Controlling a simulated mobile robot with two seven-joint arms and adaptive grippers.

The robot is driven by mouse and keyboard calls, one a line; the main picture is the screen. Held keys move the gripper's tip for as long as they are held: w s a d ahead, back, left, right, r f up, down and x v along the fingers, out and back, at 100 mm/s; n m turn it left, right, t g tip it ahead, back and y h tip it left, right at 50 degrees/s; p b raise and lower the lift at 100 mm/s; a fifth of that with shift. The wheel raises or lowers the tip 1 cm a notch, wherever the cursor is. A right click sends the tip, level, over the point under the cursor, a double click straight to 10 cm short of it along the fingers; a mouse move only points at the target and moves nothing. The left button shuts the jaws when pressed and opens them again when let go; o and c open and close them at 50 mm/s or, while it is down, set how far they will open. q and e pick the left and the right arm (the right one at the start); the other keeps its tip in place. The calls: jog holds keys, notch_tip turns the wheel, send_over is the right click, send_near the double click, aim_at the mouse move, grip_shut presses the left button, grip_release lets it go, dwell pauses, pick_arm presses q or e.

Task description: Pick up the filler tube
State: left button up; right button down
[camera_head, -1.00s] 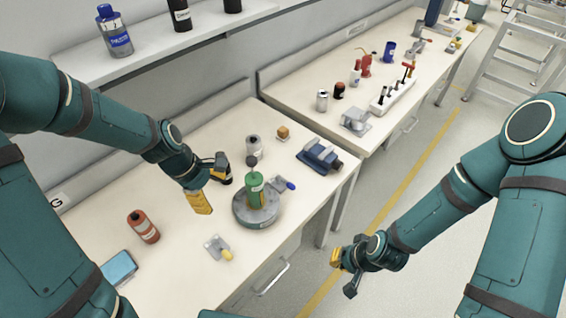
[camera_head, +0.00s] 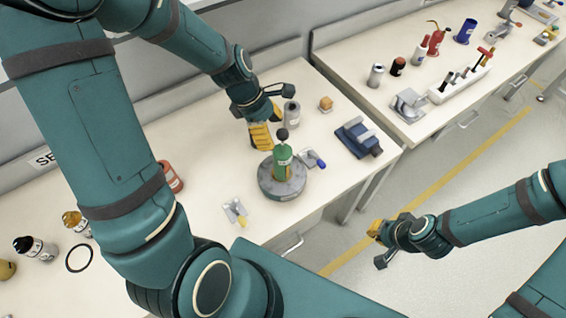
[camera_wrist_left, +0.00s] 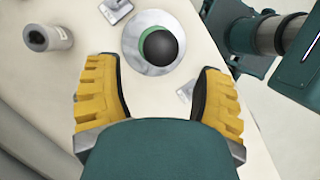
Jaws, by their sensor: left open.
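A green tube (camera_head: 283,160) with a dark round knob on top stands upright on a round grey base (camera_head: 268,184); I take it for the filler tube. In the left wrist view the dark knob (camera_wrist_left: 160,47) hides most of the green body, and the round base (camera_wrist_left: 135,62) shows around it. My left gripper (camera_head: 268,122) is open, with its yellow fingers above and just behind the tube. In the left wrist view the knob lies ahead of the gap between the fingers (camera_wrist_left: 160,85), apart from both. My right gripper (camera_head: 378,246) is open and empty beyond the bench edge, over the floor.
A grey cylinder (camera_head: 291,114) stands close beside my left gripper. A red bottle (camera_head: 172,177) is partly behind my left arm.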

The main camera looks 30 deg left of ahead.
aim_at(283, 151)
pick_arm(q)
jog(key=x, duration=0.5)
jog(key=shift+w+d+f+b, duration=0.15)
jog(key=shift+w+d+b, duration=0.15)
jog(key=shift+d+b, duration=0.15)
